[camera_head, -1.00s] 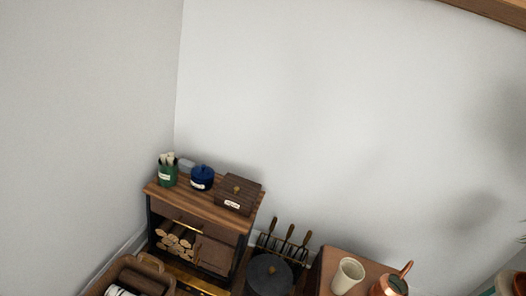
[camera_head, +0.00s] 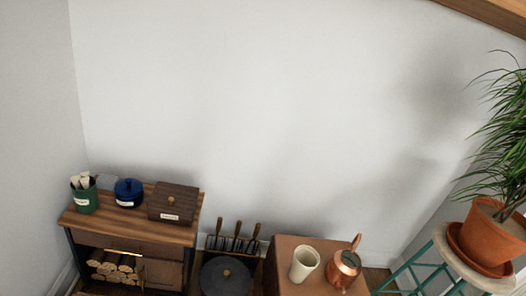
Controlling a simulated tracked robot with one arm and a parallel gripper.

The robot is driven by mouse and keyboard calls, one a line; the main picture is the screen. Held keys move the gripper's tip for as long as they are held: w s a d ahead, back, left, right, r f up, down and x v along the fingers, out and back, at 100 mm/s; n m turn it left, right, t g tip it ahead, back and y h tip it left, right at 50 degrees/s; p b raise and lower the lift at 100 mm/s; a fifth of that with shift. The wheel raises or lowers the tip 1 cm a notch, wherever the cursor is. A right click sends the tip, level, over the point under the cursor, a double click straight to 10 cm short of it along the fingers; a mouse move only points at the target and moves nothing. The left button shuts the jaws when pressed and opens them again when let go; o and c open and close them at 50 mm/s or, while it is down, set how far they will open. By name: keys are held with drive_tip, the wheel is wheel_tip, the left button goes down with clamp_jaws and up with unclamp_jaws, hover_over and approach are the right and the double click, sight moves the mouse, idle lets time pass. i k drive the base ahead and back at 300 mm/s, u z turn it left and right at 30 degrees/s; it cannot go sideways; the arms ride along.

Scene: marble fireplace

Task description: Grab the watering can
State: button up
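A copper watering can (camera_head: 344,268) with an upright curved handle or spout stands on a brown cabinet top (camera_head: 288,252), at the lower right of the view. A cream cup (camera_head: 304,264) stands just left of it on the same top. My gripper is not in view.
A potted plant (camera_head: 486,236) stands on a round stool with green legs (camera_head: 441,240) at the right. A wooden cabinet (camera_head: 132,220) with a green pot, blue jar and brown box is at the left. Fire tools (camera_head: 237,238) and a dark lidded pot (camera_head: 226,278) stand between.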

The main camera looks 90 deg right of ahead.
sight(345, 265)
drive_tip(key=z, duration=0.55)
drive_tip(key=i, duration=0.15)
drive_tip(key=z, duration=3.1)
drive_tip(key=i, duration=0.5)
drive_tip(key=u, duration=0.5)
